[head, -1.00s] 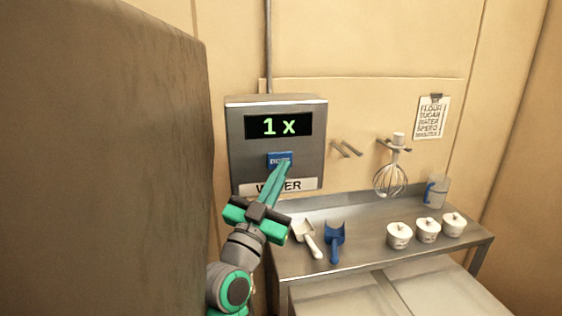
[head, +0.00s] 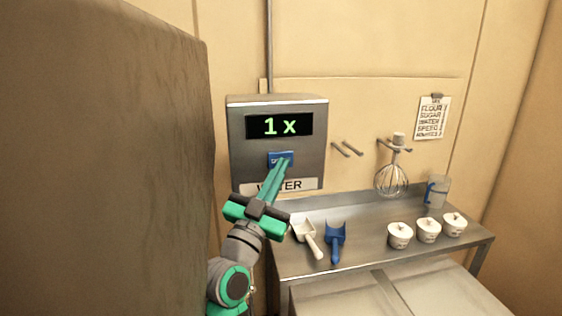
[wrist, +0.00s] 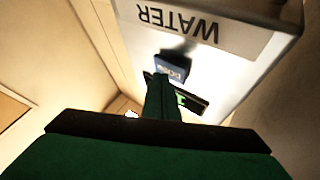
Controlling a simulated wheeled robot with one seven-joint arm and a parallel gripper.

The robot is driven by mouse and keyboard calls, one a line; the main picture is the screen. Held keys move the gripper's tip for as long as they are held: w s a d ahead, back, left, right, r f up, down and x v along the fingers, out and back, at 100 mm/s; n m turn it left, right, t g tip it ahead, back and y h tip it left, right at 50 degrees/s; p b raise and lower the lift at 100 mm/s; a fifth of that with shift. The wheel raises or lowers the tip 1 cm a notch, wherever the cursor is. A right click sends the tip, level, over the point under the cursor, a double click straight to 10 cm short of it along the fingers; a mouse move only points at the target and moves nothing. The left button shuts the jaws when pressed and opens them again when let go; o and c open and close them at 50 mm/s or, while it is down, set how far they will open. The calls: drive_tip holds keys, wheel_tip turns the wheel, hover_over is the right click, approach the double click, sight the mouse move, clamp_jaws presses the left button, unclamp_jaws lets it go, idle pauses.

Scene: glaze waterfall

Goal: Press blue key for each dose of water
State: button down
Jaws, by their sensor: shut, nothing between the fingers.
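The grey water box (head: 306,147) hangs on the wall, with a WATER label (head: 310,184) at its lower edge. Its dark display (head: 279,125) reads "1 x" in green. The blue key (head: 289,156) is below the display, partly hidden by my fingers. My gripper (head: 285,166) is shut and empty, its green fingertips in front of the key's lower part. In the wrist view the blue key (wrist: 172,67) shows just beyond my fingertips, with a dark shadow beside it. I cannot tell whether they touch.
A steel table (head: 365,250) below holds a white scoop (head: 308,236), a blue scoop (head: 335,240), several lidded white pots (head: 400,236) and a jug (head: 437,191). A whisk (head: 391,180) hangs on the wall by a paper list (head: 432,118). A large brown panel (head: 100,160) blocks the left side.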

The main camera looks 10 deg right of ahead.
drive_tip(key=shift+w, duration=0.5)
drive_tip(key=shift+d, duration=0.1)
idle(0.3)
drive_tip(key=shift+s, duration=0.1)
drive_tip(key=shift+s+a, duration=0.15)
drive_tip(key=shift+a, duration=0.05)
drive_tip(key=shift+s, duration=0.8)
drive_tip(key=shift+s, duration=0.1)
